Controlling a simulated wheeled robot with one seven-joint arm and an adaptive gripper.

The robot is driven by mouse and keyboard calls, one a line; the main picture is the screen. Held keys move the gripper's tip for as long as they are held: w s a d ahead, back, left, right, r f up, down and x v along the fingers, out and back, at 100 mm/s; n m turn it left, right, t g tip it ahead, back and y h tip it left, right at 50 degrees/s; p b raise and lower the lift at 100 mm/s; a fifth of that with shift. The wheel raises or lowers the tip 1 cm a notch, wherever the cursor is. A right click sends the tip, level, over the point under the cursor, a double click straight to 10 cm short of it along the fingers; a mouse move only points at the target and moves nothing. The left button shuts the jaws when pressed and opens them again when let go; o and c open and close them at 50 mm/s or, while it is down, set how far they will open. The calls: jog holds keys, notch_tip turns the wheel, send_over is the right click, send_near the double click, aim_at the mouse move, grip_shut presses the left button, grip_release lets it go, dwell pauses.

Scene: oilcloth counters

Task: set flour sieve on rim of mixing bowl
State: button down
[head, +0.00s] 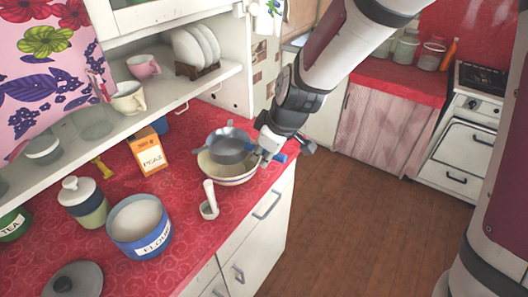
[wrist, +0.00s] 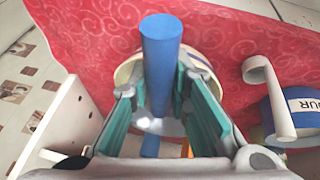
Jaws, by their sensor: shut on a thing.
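The flour sieve (head: 230,142), a grey pan with small side tabs, is over the cream mixing bowl (head: 238,180) on the red counter. I cannot tell whether it touches the bowl's rim. Its blue handle (head: 280,158) points right, toward the counter's front edge. My gripper (head: 268,154) is at the bowl's right side, shut on the handle. In the wrist view the blue handle (wrist: 161,60) stands between the teal finger pads of my gripper (wrist: 155,100). Part of the bowl's rim (wrist: 128,70) shows behind the handle; the sieve's pan is mostly hidden there.
A shelf (head: 180,90) with cups hangs behind.

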jog(key=shift+f, duration=0.1)
jog(key=shift+f+b, duration=0.9)
jog(key=shift+f, duration=0.2)
jog(key=shift+f, duration=0.15)
jog(key=shift+f+b, duration=0.4)
jog(key=shift+b, duration=0.1)
jog(key=shift+s+f, duration=0.1)
jog(key=shift+f, duration=0.2)
jog(key=c, duration=1.4)
grip_release()
